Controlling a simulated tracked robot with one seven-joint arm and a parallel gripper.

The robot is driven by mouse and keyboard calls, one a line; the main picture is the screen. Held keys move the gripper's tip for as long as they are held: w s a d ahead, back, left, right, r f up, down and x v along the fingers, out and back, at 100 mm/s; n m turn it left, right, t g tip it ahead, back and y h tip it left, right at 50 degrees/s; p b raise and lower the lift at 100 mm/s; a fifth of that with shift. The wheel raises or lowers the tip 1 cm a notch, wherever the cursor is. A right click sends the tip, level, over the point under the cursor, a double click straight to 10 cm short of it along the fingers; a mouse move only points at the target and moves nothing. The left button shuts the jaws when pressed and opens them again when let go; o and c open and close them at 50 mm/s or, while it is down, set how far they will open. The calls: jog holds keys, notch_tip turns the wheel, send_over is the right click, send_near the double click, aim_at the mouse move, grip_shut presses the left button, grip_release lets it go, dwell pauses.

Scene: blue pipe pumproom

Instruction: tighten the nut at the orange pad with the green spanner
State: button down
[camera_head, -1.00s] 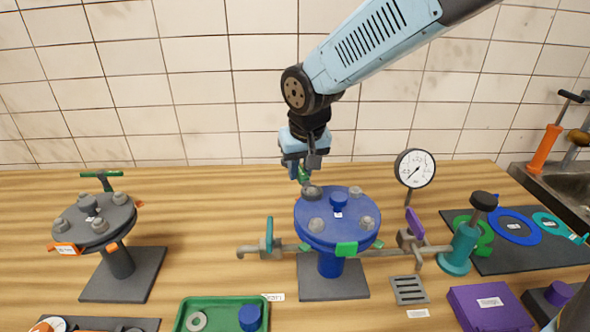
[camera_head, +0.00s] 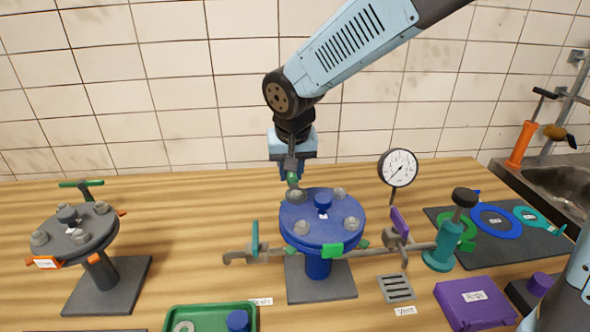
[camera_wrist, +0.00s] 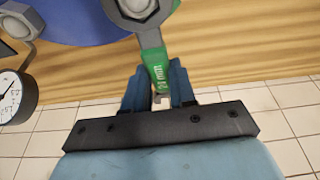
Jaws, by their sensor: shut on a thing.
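My gripper (camera_head: 291,172) is shut on the green spanner (camera_head: 292,180), at the back left of the blue flange (camera_head: 320,222). In the wrist view the spanner (camera_wrist: 154,60) runs up from between the fingers. Its grey head is around or directly over a hex nut (camera_wrist: 136,6), cut by the top edge; how far it is seated cannot be told. Several other grey nuts sit on the blue flange, such as the front left one (camera_head: 301,228). A green pad (camera_head: 332,250) is on its front rim. Orange pads (camera_head: 45,262) show on the grey flange (camera_head: 72,238) at left.
A pressure gauge (camera_head: 398,168) and a teal pump-like post (camera_head: 446,240) stand right of the blue flange. A pipe (camera_head: 380,252) runs low across its stand. A green tray (camera_head: 180,312) and purple box (camera_head: 475,302) are in front. Wood between the flanges is clear.

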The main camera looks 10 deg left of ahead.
jog(key=shift+w+a+r, duration=0.1)
jog(key=shift+a+r, duration=0.05)
jog(key=shift+a, duration=0.05)
jog(key=shift+r, duration=0.5)
jog(key=shift+a+r, duration=0.1)
jog(key=shift+r, duration=1.35)
